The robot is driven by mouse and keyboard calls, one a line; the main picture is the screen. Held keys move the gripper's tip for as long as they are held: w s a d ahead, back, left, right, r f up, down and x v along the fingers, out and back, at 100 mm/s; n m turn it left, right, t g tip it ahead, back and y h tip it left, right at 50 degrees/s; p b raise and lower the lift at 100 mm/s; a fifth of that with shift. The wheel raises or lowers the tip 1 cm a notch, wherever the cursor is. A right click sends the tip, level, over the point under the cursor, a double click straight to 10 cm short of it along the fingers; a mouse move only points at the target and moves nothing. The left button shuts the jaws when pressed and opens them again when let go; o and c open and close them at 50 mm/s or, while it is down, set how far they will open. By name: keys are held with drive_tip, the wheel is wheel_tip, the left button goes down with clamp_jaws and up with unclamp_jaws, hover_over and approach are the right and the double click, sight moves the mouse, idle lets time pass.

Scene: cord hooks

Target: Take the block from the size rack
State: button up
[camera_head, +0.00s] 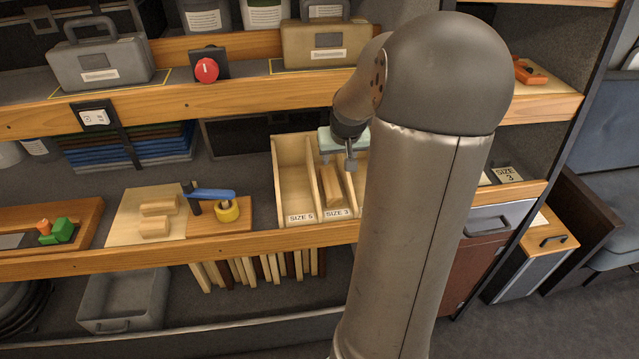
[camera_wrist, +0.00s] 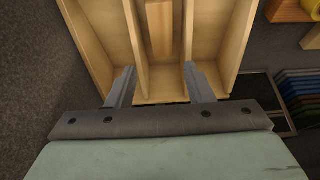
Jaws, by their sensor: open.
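The size rack (camera_head: 297,178) is a pale wooden tray with divided compartments on the middle shelf, with front labels SIZE 5 and SIZE 3. A wooden block (camera_head: 331,186) lies lengthwise in the SIZE 3 compartment. In the wrist view the block (camera_wrist: 160,24) shows between two dividers of the rack (camera_wrist: 99,38). My gripper (camera_head: 338,161) is open and empty over the rear of the rack, behind the block. In the wrist view my gripper's fingers (camera_wrist: 159,72) are spread wider than the block and apart from it. My arm hides the rack's right part.
Left of the rack, a wooden board (camera_head: 245,227) holds a yellow roll and a blue-handled tool. More blocks (camera_head: 157,206) lie on a pale board. An upper shelf (camera_head: 180,98) with a red button (camera_head: 206,69) and toolboxes overhangs behind.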

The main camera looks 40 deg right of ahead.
hover_over(331, 182)
drive_tip(key=s+a, duration=0.1)
drive_tip(key=s, duration=0.2)
drive_tip(key=f, duration=1)
drive_tip(key=shift+w+a+f+p, duration=0.15)
drive_tip(key=shift+a+p, duration=0.05)
drive_tip(key=shift+p, duration=0.1)
drive_tip(key=shift+p+x, duration=0.5)
drive_tip(key=shift+x, duration=2.1)
drive_tip(key=shift+w, duration=0.15)
drive_tip(key=c, duration=0.7)
